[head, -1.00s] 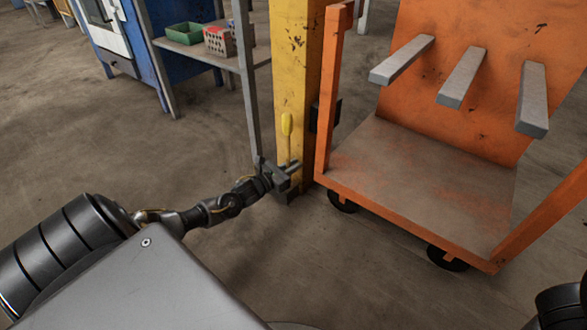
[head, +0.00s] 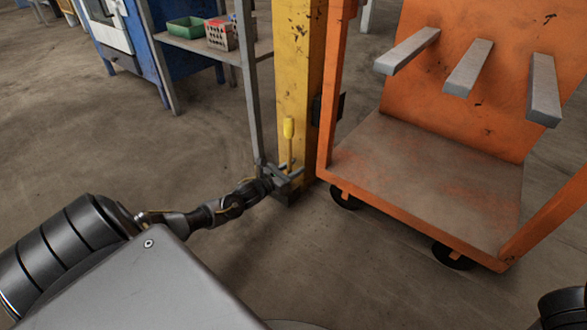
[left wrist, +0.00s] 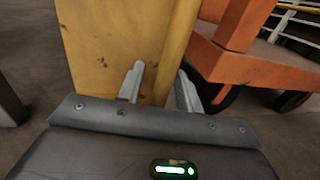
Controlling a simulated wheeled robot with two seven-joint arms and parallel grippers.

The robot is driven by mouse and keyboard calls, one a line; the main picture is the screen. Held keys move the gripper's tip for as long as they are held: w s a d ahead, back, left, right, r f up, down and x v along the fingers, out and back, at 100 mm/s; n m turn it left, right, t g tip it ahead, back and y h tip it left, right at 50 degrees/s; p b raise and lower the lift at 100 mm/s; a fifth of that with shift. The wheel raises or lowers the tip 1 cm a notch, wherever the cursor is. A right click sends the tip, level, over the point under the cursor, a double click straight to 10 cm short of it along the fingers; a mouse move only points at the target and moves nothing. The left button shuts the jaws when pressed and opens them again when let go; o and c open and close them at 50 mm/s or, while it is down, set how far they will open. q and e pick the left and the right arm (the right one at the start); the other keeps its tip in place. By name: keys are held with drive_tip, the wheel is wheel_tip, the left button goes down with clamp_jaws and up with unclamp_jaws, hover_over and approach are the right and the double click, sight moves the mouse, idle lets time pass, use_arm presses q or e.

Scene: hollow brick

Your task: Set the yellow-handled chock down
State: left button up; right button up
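The chock's yellow handle (head: 289,128) stands upright on a thin stem in front of the yellow column in the head view. My left gripper (head: 291,168) is low by the column's base, around or right beside the stem. Its two fingers show apart in the head view. In the left wrist view the fingers (left wrist: 159,90) are also apart, with yellow surface behind the gap. I cannot make out the chock there. My right gripper is out of view.
The yellow column (head: 299,60) stands just beyond my left gripper. An orange cart (head: 420,222) with dark wheels is close on the right. A grey shelf (head: 195,43) with a green bin (head: 188,31) stands behind left. Bare floor lies in front.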

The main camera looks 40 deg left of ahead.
use_arm(q)
drive_tip(key=shift+s+r, duration=0.1)
drive_tip(key=shift+r, duration=0.1)
drive_tip(key=s+a+p, duration=0.2)
drive_tip(key=s+p, duration=0.4)
drive_tip(key=s, duration=0.5)
drive_tip(key=shift+s, duration=0.35)
